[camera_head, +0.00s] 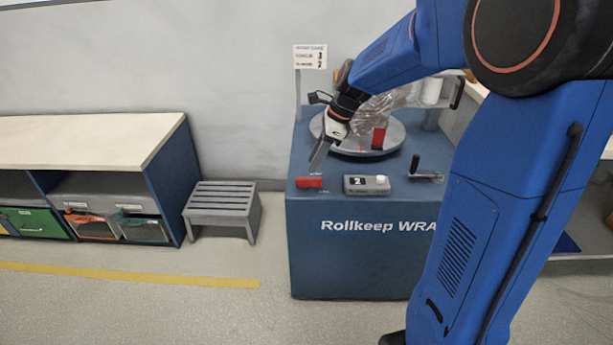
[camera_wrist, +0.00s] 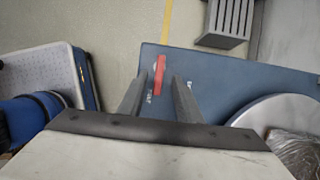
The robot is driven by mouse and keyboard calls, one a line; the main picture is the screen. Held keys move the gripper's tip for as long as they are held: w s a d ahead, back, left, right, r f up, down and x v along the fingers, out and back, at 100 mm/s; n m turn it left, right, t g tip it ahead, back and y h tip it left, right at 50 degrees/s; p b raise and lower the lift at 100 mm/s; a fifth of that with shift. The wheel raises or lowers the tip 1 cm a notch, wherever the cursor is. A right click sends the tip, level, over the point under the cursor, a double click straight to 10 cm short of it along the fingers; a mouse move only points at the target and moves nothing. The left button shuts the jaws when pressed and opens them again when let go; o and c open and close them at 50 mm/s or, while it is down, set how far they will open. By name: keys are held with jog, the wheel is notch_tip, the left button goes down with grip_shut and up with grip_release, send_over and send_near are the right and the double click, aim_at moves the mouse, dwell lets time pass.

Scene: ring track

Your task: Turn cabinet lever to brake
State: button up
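The blue cabinet (camera_head: 345,250) is marked "Rollkeep WRA", with the rest of the lettering hidden behind my arm. A red lever (camera_head: 309,182) lies at the left front of its top, with small labels too small to read. The red lever also shows in the wrist view (camera_wrist: 159,75), between the fingertips as seen from above. My gripper (camera_head: 318,162) points down just above and behind the red lever. In the wrist view its two fingers (camera_wrist: 160,79) stand apart with nothing held. I cannot tell whether the fingertips reach down around the lever.
A grey box marked 2 with a white button (camera_head: 367,184) and a black-handled crank (camera_head: 425,170) sit on the cabinet front. A round turntable (camera_head: 357,148) with a wrapped load stands behind. A grey step stool (camera_head: 222,208) and a bench (camera_head: 85,140) are left.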

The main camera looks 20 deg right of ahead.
aim_at(305, 178)
jog(key=x, duration=0.7)
jog(key=shift+d, duration=0.1)
grip_shut()
